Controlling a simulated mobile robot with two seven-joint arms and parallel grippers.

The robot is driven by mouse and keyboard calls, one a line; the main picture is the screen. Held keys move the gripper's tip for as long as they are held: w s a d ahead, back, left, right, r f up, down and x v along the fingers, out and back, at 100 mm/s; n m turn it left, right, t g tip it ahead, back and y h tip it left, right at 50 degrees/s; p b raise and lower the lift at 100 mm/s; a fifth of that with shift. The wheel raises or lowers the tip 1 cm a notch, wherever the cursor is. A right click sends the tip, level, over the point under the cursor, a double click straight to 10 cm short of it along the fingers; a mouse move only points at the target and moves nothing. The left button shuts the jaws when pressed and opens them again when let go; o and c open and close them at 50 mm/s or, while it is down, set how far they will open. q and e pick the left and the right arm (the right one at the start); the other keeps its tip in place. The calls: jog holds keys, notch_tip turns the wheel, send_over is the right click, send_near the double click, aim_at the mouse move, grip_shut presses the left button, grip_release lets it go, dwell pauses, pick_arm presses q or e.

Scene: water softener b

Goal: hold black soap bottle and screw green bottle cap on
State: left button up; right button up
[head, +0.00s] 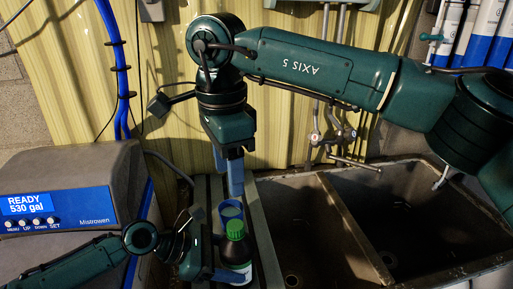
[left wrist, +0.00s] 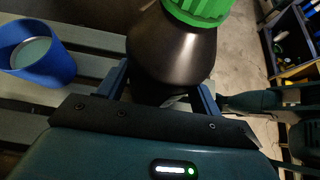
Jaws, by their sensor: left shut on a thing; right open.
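The black soap bottle (head: 236,252) stands upright on the slatted surface left of the sink. The green cap (head: 235,228) sits on top of its neck; I cannot tell how tightly. My left gripper (head: 222,273) is shut around the bottle's body from the left. In the left wrist view, the fingers lie on both sides of the bottle (left wrist: 172,50), with the green cap (left wrist: 200,8) cut off by the top edge. My right gripper (head: 235,182) is open, points down and hangs above the cap, apart from it.
A blue cup (head: 229,208) stands just behind the bottle; it also shows in the left wrist view (left wrist: 50,68). A grey control box (head: 75,190) with a lit display is at left. A double sink (head: 330,180) with taps (head: 330,133) lies at right.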

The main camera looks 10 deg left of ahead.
pick_arm(q)
jog(key=o, duration=1.5)
jog(key=v, duration=1.2)
